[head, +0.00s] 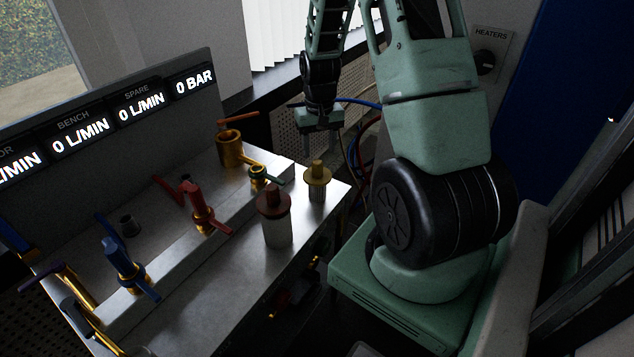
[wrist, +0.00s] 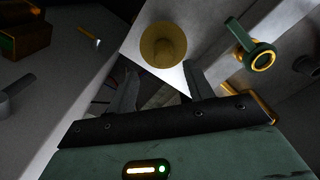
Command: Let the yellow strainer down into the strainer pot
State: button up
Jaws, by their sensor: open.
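The yellow strainer (head: 317,171), a round disc with a knob on top, sits upright on a grey cylindrical pot (head: 317,192) near the right end of the metal bench. Its lower part is hidden, so I cannot tell how deep it sits. In the wrist view the strainer (wrist: 163,44) shows as a yellow disc just beyond the fingertips. My gripper (head: 320,130) hangs above and behind the bench's right end, apart from the strainer. In the wrist view my gripper (wrist: 160,76) is open, with nothing between its fingers.
A grey cylinder with a red-brown top (head: 277,232) stands left of and nearer than the strainer. A green-handled valve (head: 260,175) is close by on its left. Red (head: 203,215) and blue (head: 122,262) valves line the bench. A display panel (head: 110,115) runs along the back.

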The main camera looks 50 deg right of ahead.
aim_at(317, 161)
jog(key=f, duration=0.2)
jog(key=a+f+p, duration=0.1)
jog(key=f, duration=0.1)
jog(key=shift+f, duration=0.75)
grip_shut()
